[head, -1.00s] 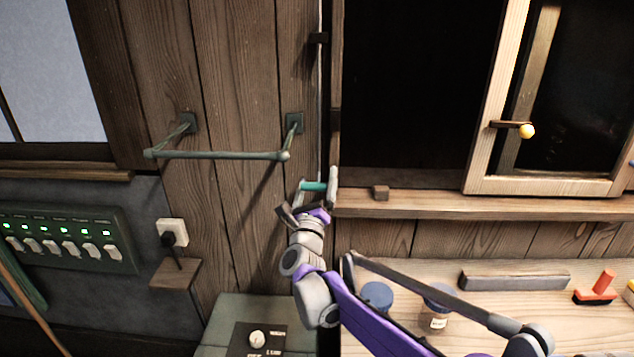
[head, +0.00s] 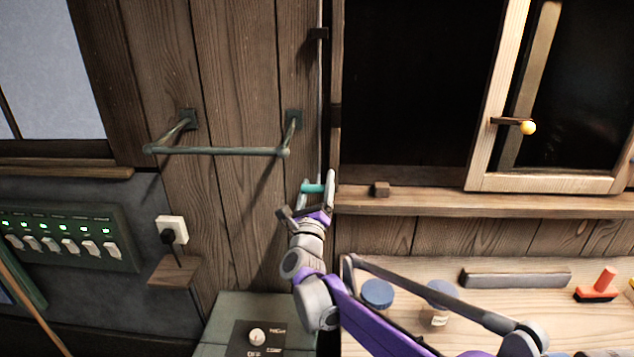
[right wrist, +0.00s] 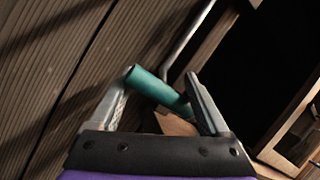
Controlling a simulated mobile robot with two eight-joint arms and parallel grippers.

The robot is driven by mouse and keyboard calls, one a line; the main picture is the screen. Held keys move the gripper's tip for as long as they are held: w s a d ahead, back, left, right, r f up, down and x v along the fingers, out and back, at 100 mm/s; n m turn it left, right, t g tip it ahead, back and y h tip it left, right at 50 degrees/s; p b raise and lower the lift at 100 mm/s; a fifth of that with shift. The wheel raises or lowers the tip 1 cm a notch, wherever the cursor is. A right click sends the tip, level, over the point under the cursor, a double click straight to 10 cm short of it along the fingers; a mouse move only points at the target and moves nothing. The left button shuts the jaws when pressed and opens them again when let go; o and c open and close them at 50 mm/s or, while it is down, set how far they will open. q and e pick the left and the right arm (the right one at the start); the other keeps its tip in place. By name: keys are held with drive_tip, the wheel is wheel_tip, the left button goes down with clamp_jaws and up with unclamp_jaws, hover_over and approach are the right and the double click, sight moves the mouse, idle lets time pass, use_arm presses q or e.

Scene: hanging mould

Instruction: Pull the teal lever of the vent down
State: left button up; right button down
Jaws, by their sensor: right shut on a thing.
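The teal lever (head: 313,188) is a short teal grip beside the tall frame post, left of the window sill. It also shows in the right wrist view (right wrist: 158,90) as a teal cylinder lying across between the fingers. My right gripper (head: 316,194) reaches up to it from below, with a finger on either side, and is shut on the lever. In the right wrist view the gripper (right wrist: 160,100) has its fingers at the two ends of the teal grip. A thin metal rod (right wrist: 185,45) runs up from near the lever. My left gripper is not in view.
A green rail (head: 215,151) sticks out from the wood wall at upper left.

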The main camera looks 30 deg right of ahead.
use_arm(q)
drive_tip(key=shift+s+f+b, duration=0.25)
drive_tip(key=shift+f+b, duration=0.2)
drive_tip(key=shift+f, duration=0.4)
use_arm(e)
wheel_tip(320, 180, down, 3)
drive_tip(key=shift+a+f, duration=0.1)
drive_tip(key=shift+f, duration=0.05)
unclamp_jaws()
drive_tip(key=shift+s, duration=0.1)
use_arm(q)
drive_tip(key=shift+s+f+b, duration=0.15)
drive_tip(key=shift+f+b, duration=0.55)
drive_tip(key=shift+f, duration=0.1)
use_arm(e)
drive_tip(key=v, duration=1)
drive_tip(key=shift+s+a, duration=0.25)
drive_tip(key=shift+s, duration=0.1)
